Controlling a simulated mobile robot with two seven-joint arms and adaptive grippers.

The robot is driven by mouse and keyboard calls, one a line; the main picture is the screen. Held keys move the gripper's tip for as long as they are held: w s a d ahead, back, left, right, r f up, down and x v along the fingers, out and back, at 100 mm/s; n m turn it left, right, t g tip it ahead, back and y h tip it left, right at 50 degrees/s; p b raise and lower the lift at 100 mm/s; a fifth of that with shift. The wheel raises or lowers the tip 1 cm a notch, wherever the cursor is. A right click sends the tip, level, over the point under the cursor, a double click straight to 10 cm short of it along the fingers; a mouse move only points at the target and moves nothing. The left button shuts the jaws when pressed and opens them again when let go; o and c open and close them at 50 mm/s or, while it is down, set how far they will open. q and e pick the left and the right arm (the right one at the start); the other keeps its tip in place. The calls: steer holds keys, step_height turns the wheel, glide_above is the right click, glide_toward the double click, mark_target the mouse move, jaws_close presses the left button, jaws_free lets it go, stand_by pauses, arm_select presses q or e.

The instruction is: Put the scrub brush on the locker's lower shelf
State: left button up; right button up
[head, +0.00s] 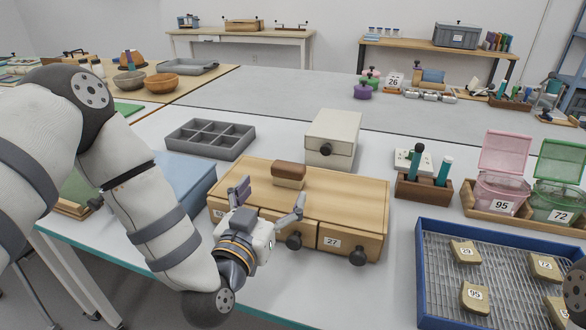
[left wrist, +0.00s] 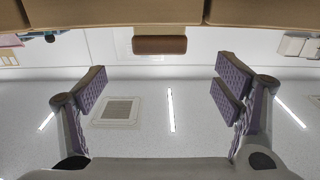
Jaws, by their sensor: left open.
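The scrub brush (head: 289,171), a brown block with a paler underside, lies on the wooden drawer cabinet (head: 350,195). It also shows in the left wrist view (left wrist: 159,45), framed between the fingers but beyond them. My left gripper (head: 268,198) is open and empty at the cabinet's front edge, in front of the brush and apart from it. A cream box (head: 333,132) with a dark knob stands behind the cabinet; I cannot tell whether it is the locker. No lower shelf is clearly visible. My right gripper is out of view.
A grey divided tray (head: 210,138) and blue box (head: 183,176) are left of the cabinet. A wooden holder (head: 424,189) stands to its right. A blue-rimmed mesh tray (head: 420,275) with numbered sherds lies front right. The cabinet's knobs project forward near my gripper.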

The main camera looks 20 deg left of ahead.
mark_target(286, 168)
arm_select(q)
steer(key=w, duration=0.8)
steer(key=shift+w+d, duration=0.1)
steer(key=shift+d, duration=0.05)
steer(key=shift+r, duration=0.1)
steer(key=c, duration=1.4)
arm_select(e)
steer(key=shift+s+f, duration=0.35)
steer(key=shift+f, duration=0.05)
